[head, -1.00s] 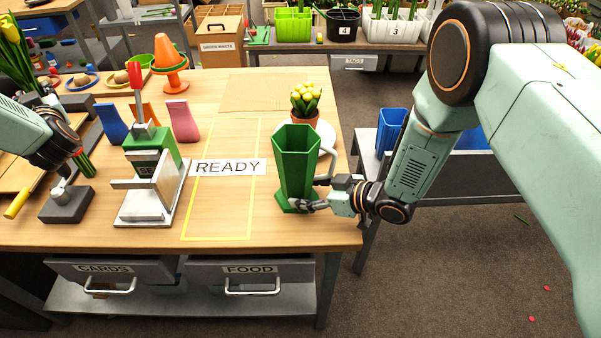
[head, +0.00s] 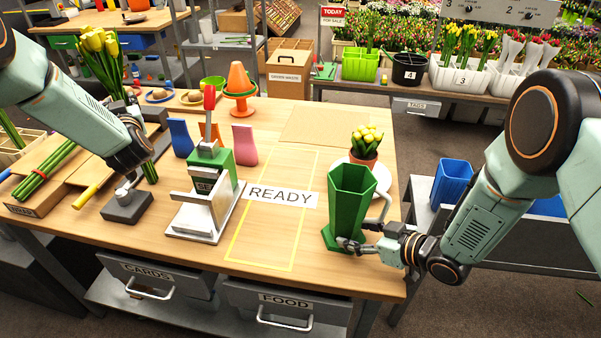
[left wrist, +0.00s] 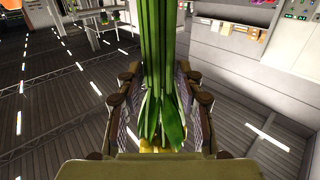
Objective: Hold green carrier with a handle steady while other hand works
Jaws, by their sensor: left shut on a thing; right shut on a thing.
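The green carrier (head: 349,202) is a tall, open-topped, six-sided container. In the left wrist view, the green stems (left wrist: 160,60) pass between the two fingers.
A card press (head: 207,200) stands left of the yellow-outlined READY area (head: 281,196), which is clear. A potted yellow plant (head: 364,147) stands close behind the carrier. A dark grey block (head: 127,207) sits below the left gripper. The table's front edge is near the carrier.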

